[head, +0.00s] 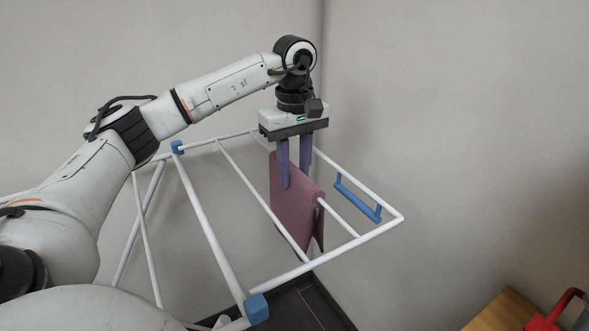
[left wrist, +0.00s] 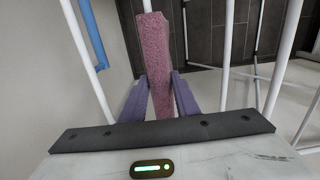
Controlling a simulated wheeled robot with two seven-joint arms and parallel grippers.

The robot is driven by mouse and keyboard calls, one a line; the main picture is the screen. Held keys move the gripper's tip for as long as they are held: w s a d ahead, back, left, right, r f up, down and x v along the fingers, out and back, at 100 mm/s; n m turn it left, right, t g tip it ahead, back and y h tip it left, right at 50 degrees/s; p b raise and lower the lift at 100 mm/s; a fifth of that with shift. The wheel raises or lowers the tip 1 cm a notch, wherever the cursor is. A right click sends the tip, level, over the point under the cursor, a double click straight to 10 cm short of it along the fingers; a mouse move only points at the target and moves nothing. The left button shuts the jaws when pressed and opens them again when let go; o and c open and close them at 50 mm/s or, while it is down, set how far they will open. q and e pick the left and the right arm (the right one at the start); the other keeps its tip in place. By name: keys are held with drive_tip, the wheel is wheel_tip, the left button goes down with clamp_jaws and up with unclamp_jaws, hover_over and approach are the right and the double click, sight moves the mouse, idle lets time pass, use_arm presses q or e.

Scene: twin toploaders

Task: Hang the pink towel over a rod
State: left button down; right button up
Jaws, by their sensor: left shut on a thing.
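The pink towel (head: 292,205) hangs folded from a rod of the white drying rack in the head view, with panels on both sides of the rod. That rod (head: 341,218) comes out of the towel's near right edge. My left gripper (head: 295,180) points down from above, its purple fingers shut on the towel's upper part. In the left wrist view, the towel's top (left wrist: 158,62) is a narrow pink strip between the fingers (left wrist: 161,100), in line with a white rod beyond it. The towel's far side is hidden. My right gripper is not in view.
The rack's outer frame (head: 355,240) has a blue corner piece (head: 256,308) and a blue handle bar (head: 357,199). Parallel rods left of the towel are bare. Walls stand close behind and to the right. A wooden surface with a red object (head: 567,308) is at lower right.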

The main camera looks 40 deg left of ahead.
use_arm(q)
drive_tip(key=c, duration=1.3)
unclamp_jaws()
drive_tip(key=shift+r, duration=0.1)
wheel_tip(320, 180, up, 10)
drive_tip(key=shift+r+p, duration=0.15)
drive_tip(key=shift+p, duration=0.9)
